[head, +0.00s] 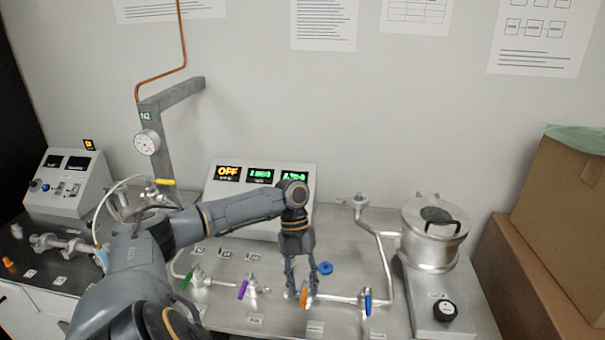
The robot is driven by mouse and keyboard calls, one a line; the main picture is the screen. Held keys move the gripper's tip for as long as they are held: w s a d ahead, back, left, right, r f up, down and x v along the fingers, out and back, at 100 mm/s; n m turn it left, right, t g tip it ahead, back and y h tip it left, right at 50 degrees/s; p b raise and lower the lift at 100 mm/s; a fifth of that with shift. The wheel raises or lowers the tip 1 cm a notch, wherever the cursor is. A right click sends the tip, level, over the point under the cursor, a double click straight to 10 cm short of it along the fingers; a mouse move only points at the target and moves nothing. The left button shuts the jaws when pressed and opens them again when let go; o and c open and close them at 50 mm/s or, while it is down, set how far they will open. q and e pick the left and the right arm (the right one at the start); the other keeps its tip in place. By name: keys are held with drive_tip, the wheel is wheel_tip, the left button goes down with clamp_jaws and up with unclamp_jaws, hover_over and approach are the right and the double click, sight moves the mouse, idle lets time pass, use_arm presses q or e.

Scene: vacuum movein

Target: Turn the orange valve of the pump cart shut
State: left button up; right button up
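The orange valve handle (304,298) sits on the thin metal pipe at the front of the pump cart's steel top (270,322). In the picture it points roughly up and down, across the line of the pipe running right from it. My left gripper (302,291) points down over this valve. Its two fingers show apart, one on each side of the orange handle, with gaps visible. Contact with the handle cannot be made out. The fingers partly hide the valve body. My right gripper is out of view.
Purple (243,289), green (186,282) and blue (368,302) valve handles stand nearby on the same piping. A blue round knob (325,268) is close behind the gripper. A metal pot (433,232) stands right; the display panel (262,190), one screen reading OFF, stands behind.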

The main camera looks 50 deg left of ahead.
use_arm(q)
drive_tip(key=v, duration=1.1)
drive_tip(key=shift+a+r, duration=0.15)
drive_tip(key=shift+r, duration=0.15)
